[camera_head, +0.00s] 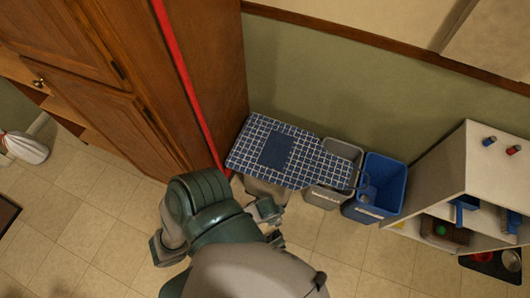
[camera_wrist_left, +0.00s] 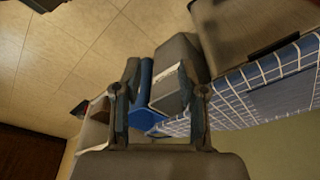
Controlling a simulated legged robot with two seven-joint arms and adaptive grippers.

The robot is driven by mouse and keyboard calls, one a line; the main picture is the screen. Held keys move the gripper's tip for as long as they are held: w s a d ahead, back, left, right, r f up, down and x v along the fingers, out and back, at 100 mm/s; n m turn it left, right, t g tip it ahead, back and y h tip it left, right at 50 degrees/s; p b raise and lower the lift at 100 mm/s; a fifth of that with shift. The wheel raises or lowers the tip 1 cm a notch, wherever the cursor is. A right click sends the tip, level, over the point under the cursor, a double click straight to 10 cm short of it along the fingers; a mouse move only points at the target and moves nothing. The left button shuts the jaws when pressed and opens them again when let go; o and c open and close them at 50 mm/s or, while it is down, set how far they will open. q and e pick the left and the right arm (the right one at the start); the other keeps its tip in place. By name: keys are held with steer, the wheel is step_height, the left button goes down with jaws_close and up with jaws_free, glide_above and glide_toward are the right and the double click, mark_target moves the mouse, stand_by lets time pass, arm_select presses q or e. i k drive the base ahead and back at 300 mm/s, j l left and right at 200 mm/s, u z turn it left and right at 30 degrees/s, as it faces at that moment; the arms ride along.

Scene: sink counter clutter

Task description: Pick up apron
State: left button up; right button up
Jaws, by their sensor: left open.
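The apron (camera_head: 300,160) is dark blue with a white grid and a plain blue pocket patch. It lies spread out over the tops of bins against the green wall. In the left wrist view the apron (camera_wrist_left: 265,90) fills the right side, seen at a slant. My left gripper (camera_head: 270,222) is just in front of the apron's near edge, open, with nothing visible between its fingers. In the left wrist view the left gripper (camera_wrist_left: 164,75) has its fingers apart, with bins beyond them. I cannot tell whether it touches the apron. My right gripper is not in view.
A grey bin (camera_head: 326,197) and a blue bin (camera_head: 386,187) stand beside and partly under the apron. A white shelf unit (camera_head: 477,165) with small items is at right. A red pole (camera_head: 187,85) leans by the wooden cabinet (camera_head: 85,80). The tiled floor in front is clear.

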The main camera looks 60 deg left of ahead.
mark_target(277, 152)
steer(key=i+l+u, duration=0.1)
steer(key=l+u, duration=0.15)
steer(key=u, duration=0.15)
steer(key=l+u, duration=0.2)
steer(key=u, duration=0.2)
steer(key=l+u, duration=0.55)
steer(key=u, duration=0.25)
